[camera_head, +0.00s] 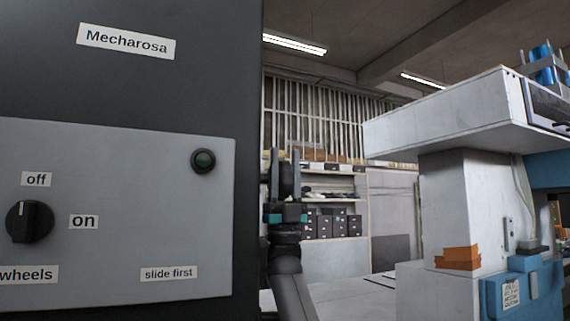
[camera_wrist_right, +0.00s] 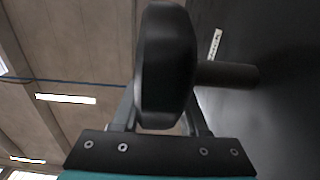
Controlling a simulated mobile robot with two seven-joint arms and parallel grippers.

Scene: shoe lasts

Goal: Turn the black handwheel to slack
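The black handwheel (camera_wrist_right: 165,65) fills the middle of the right wrist view, seen nearly edge-on. Its dark shaft (camera_wrist_right: 228,75) runs right to the dark machine side. In the head view the handwheel (camera_head: 287,180) stands just off the machine's right edge. My right gripper (camera_head: 285,172) points up there, one finger on each side of the wheel. In the right wrist view its fingers (camera_wrist_right: 160,116) stand apart with the wheel between them; the tips are partly hidden, so I cannot tell whether they press on it. My left gripper is out of view.
A white-and-blue machine (camera_head: 460,200) stands at right. Shelves with boxes (camera_head: 332,222) are behind. Space between the machines looks open.

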